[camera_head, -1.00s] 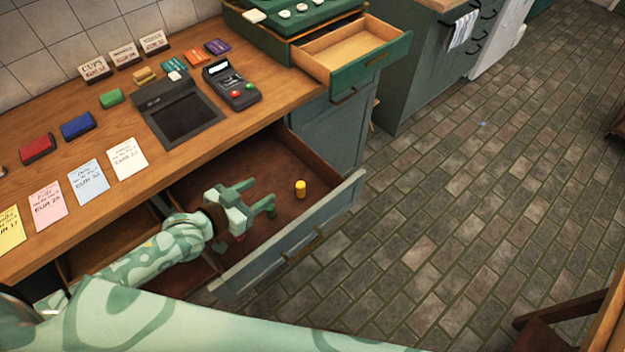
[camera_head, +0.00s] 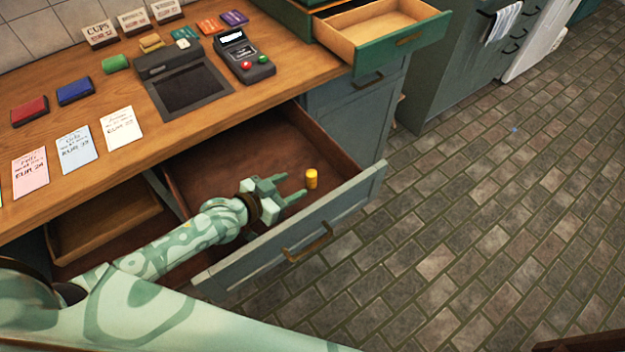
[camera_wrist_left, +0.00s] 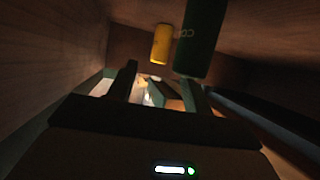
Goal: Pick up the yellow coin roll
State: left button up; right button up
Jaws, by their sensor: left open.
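The yellow coin roll (camera_head: 312,179) stands upright on the floor of the open lower drawer (camera_head: 215,168), near its right end. It also shows in the left wrist view (camera_wrist_left: 162,44), beyond the fingers. My left gripper (camera_head: 292,187) is inside the drawer, open and empty, with its fingertips pointing at the yellow roll and a short gap left between them. In the left wrist view the fingers (camera_wrist_left: 160,85) are apart. A dark green roll with lettering (camera_wrist_left: 201,38) appears just right of the yellow one there; I cannot make it out in the head view. My right gripper is not in view.
The drawer's front panel (camera_head: 335,222) and side walls enclose the gripper. The wooden counter (camera_head: 205,118) overhangs the back, with a card terminal (camera_head: 244,58), a dark tray (camera_head: 183,85) and paper cards. A green upper drawer (camera_head: 385,35) stands open and empty.

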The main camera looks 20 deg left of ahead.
aim_at(308, 177)
pick_arm(q)
jog(key=b+x, duration=0.2)
jog(key=x, duration=0.4)
jog(key=shift+r, duration=0.3)
grip_shut()
